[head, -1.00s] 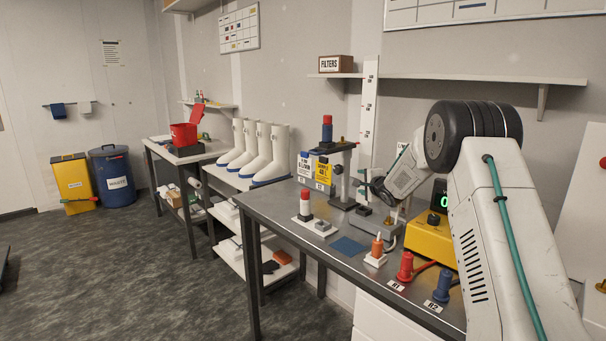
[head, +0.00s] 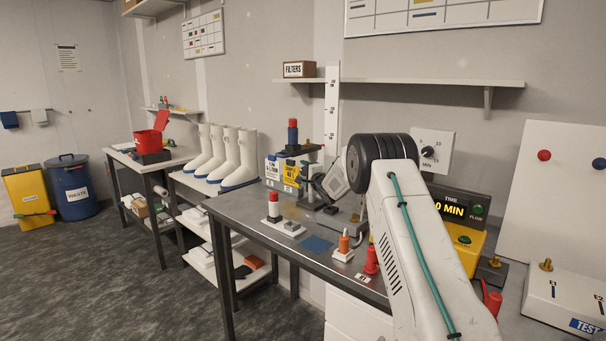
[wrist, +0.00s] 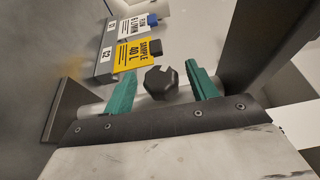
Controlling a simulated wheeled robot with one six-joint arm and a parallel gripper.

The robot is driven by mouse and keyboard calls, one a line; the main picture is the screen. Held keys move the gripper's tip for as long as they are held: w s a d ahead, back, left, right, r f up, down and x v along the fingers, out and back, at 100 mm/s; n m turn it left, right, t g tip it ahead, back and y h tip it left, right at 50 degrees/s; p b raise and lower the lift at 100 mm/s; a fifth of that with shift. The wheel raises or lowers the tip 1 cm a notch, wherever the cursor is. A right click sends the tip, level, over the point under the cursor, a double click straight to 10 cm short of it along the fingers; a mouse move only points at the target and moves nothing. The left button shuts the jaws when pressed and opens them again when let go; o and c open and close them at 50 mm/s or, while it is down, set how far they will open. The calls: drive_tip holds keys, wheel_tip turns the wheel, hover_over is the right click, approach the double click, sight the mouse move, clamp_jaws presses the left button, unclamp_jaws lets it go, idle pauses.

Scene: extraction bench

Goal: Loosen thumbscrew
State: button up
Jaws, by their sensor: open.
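A dark, many-sided thumbscrew knob (wrist: 161,83) with a notch shows in the middle of the wrist view. My gripper (wrist: 163,88) is open, with one green finger on each side of the knob. I cannot tell whether either finger touches it. In the head view my gripper (head: 314,188) is beside the dark stand on the bench, and my arm hides part of that area. A red and blue cylinder (head: 293,132) stands upright on top of the stand.
A yellow timer box (head: 466,244) is right of my arm.

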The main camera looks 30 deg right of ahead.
drive_tip(key=shift+w, duration=0.25)
drive_tip(key=shift+c, duration=0.3)
drive_tip(key=c, duration=0.9)
drive_tip(key=shift+r+n+g, duration=0.15)
drive_tip(key=shift+n+g, duration=0.15)
drive_tip(key=shift+g, duration=0.4)
drive_tip(key=shift+a+f+n+g, duration=0.1)
drive_tip(key=shift+n+g, duration=0.15)
drive_tip(key=shift+g, duration=0.45)
drive_tip(key=shift+a+f+n+g, duration=0.1)
drive_tip(key=shift+n+g, duration=0.15)
drive_tip(key=shift+g, duration=0.45)
drive_tip(key=o, duration=1)
drive_tip(key=shift+c, duration=0.2)
drive_tip(key=shift+d, duration=0.1)
